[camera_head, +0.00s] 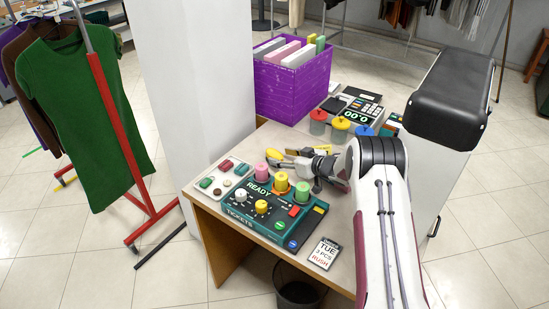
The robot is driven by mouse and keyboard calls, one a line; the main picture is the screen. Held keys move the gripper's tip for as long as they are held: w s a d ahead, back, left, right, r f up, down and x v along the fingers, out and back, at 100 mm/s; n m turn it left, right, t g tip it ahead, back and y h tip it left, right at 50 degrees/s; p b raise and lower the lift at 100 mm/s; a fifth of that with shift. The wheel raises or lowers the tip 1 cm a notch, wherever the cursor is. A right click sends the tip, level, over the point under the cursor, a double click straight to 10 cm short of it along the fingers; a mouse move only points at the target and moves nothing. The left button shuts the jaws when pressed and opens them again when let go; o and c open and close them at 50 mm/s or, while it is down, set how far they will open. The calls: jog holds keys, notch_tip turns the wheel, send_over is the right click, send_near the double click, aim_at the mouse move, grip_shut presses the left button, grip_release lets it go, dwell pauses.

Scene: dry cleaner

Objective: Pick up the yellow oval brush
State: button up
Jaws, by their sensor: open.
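A small yellow oval object (276,154), which looks like the brush, lies near the middle of the counter, behind the colored cylinders. My gripper (292,160) reaches in from the right, low over the counter, with its fingers pointing left. It is open, and its fingertips are close to the right end of the yellow object. I cannot tell whether they touch it or how much of the brush the fingers hide. My arm fills the right front of the view.
A green ticket machine (262,215) with colored cylinders on top stands at the front. A button tray (211,195) is at its left. Behind are lidded jars (341,130), a calculator (361,113) and a purple crate (309,85). A white pillar (195,80) rises beside the counter.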

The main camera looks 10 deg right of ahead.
aim_at(275, 155)
jog(key=shift+x, duration=2.45)
jog(key=c, duration=1.2)
